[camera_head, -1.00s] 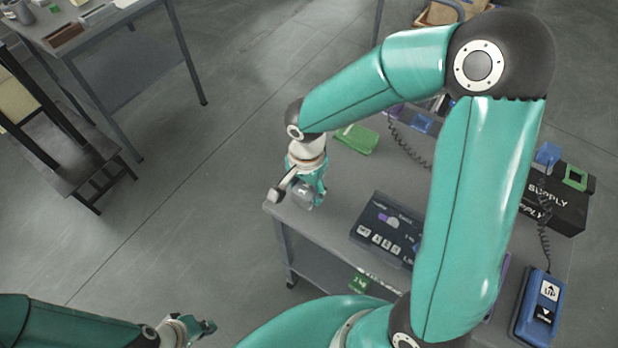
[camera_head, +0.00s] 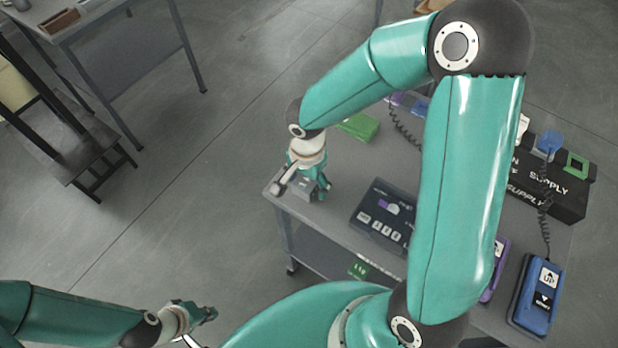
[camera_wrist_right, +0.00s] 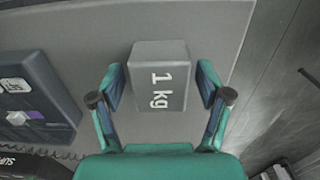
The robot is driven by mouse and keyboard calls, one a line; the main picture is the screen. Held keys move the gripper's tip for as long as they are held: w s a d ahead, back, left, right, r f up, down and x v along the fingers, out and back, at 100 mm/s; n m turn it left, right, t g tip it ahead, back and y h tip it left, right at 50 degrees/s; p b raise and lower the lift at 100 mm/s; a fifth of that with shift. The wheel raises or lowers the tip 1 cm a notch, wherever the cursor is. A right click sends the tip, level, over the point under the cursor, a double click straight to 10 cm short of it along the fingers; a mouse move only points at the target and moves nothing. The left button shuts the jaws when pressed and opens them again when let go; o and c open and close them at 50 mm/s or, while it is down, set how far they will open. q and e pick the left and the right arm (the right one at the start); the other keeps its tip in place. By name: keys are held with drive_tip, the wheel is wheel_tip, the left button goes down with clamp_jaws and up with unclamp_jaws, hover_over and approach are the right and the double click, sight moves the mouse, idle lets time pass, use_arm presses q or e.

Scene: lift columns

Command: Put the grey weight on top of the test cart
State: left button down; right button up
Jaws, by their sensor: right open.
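The grey weight (camera_wrist_right: 160,80), a block marked "1 kg", sits on the grey wheeled table top (camera_wrist_right: 215,25). In the right wrist view my right gripper (camera_wrist_right: 160,88) is open, with one finger on each side of the weight and gaps visible. My left gripper (camera_head: 205,312) hangs over the floor at lower left, apart from the table; its jaw gap is unclear. I cannot tell which piece of furniture is the test cart.
On the table are a dark panel box (camera_head: 384,216), a green block (camera_head: 359,126), a black supply box (camera_head: 550,185) and a blue up/down control (camera_head: 537,297) on a coiled cord. A dark stand (camera_head: 70,150) and another table (camera_head: 100,55) are at left. Open floor lies between.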

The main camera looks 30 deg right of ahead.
sight(308, 180)
drive_tip(key=shift+r, duration=0.1)
wheel_tip(308, 180, up, 12)
idle(0.5)
drive_tip(key=shift+s, duration=0.1)
idle(0.4)
